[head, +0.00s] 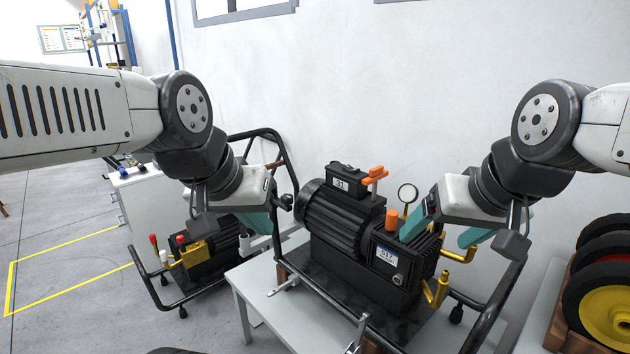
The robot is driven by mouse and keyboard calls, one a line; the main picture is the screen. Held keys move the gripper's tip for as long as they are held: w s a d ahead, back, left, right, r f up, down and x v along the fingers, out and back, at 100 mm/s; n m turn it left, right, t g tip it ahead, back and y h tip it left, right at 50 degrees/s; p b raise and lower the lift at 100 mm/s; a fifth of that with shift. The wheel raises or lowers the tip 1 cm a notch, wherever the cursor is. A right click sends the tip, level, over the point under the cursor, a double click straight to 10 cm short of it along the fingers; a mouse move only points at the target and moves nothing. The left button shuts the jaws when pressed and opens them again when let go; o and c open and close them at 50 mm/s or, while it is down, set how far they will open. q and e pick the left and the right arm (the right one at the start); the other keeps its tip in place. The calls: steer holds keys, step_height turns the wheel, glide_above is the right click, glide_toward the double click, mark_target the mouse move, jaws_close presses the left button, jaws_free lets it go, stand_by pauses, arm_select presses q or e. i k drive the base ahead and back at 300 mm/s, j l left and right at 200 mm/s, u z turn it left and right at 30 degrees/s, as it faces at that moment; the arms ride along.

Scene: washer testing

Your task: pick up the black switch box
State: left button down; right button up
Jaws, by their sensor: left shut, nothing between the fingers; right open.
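A black box labelled "31" (345,181), likely the switch box, sits on top of the black ribbed motor (335,218). An orange-handled part (374,174) is beside it. My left gripper (268,226), with teal fingers, is shut and empty to the left of the motor, apart from the box. My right gripper (436,240) is open, its teal fingers spread at the right of the machine. Its left finger is close to the orange cap and gauge; I cannot tell if it touches anything. The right gripper is apart from the box.
The machine stands in a black tube frame (330,300) on a grey table (262,300). A second machine (205,255) stands at left. Wheels (607,310) are at far right.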

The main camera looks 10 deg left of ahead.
mark_target(345, 180)
steer(key=i+j, duration=0.1)
steer(key=j, duration=0.7)
steer(key=i+j, duration=0.15)
steer(key=j, duration=0.25)
steer(key=i+j, duration=0.25)
steer(key=i+j+z, duration=0.1)
steer(key=i, duration=0.4)
steer(key=j, duration=0.1)
